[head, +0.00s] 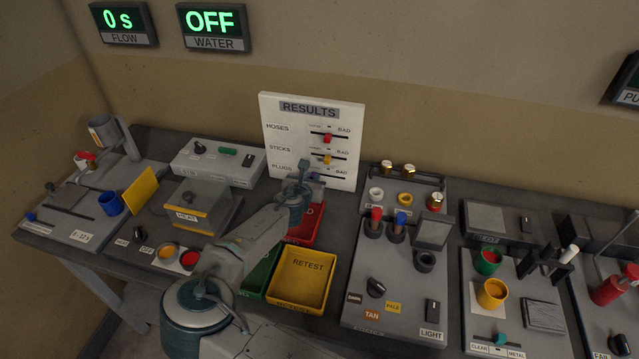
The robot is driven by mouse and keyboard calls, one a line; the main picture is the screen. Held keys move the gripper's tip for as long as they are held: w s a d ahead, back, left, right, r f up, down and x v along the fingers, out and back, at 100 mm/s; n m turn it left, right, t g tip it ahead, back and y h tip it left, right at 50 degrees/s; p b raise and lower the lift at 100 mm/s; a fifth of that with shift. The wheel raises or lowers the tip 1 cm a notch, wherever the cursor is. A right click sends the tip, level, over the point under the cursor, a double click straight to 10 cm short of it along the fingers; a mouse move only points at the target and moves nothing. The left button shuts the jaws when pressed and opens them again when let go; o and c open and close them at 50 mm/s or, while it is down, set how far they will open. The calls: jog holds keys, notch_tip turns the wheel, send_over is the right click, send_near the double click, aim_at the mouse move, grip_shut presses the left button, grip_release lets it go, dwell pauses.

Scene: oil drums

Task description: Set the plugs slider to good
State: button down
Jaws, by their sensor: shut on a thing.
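The white results board (354,120) stands upright at the back of the bench, with rows marked HOSES, STICKS and PLUGS. BAD is printed at the right end of each row. The plugs slider (315,177) is the lowest one; a small blue-purple part of its knob shows, left of the BAD label. My gripper (306,174) is at the board's plugs row, shut on the plugs slider, and its wrist hides the left part of that track. The fingertips are too small to see clearly.
Above are the red hoses slider (328,138) and the yellow sticks slider (327,159), both near mid-track. Below my arm are a yellow RETEST tray (301,280), a red tray (306,226) and a green tray (258,275). Test stations crowd both sides.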

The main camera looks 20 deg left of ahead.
jog(key=c, duration=1.4)
grip_release()
jog(key=shift+a, duration=0.35)
jog(key=shift+o, duration=0.2)
jog(key=shift+d, duration=0.1)
jog(key=shift+s+r, duration=0.1)
jog(key=shift+s, duration=0.05)
jog(key=b+v, duration=0.2)
jog(key=v, duration=1.1)
jog(key=shift+s+r+b, duration=0.15)
jog(key=shift+s+b, duration=0.1)
jog(key=shift+b, duration=0.15)
